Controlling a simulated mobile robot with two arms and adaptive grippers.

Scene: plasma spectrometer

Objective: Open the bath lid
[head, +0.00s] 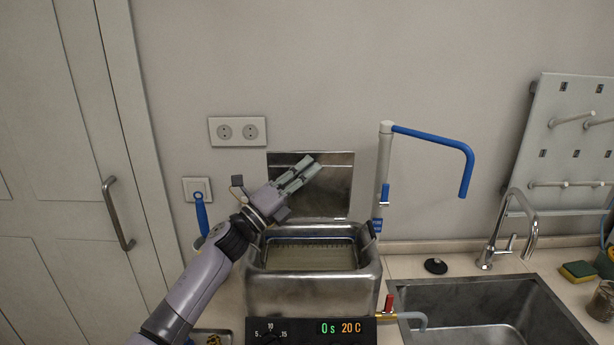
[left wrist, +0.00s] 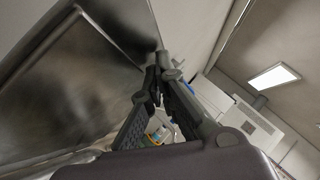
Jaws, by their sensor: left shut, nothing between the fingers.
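The metal bath (head: 312,285) stands on the counter with its top open, and the inside of its basin shows. Its lid (head: 338,185) is a shiny metal plate standing upright at the back edge, near the wall. My left gripper (head: 311,167) is in front of the upper left part of the lid, above the basin. Its fingers are shut and empty. In the left wrist view the metal plate (left wrist: 70,85) fills the left side, beside the fingers (left wrist: 160,68). I cannot tell whether they touch it. My right gripper is in neither view.
A sink (head: 490,300) with a chrome tap (head: 530,240) is to the right. A blue and white swing spout (head: 440,140) rises right of the bath. A pegboard (head: 572,150) hangs at the right. Wall sockets (head: 238,131) are behind my arm.

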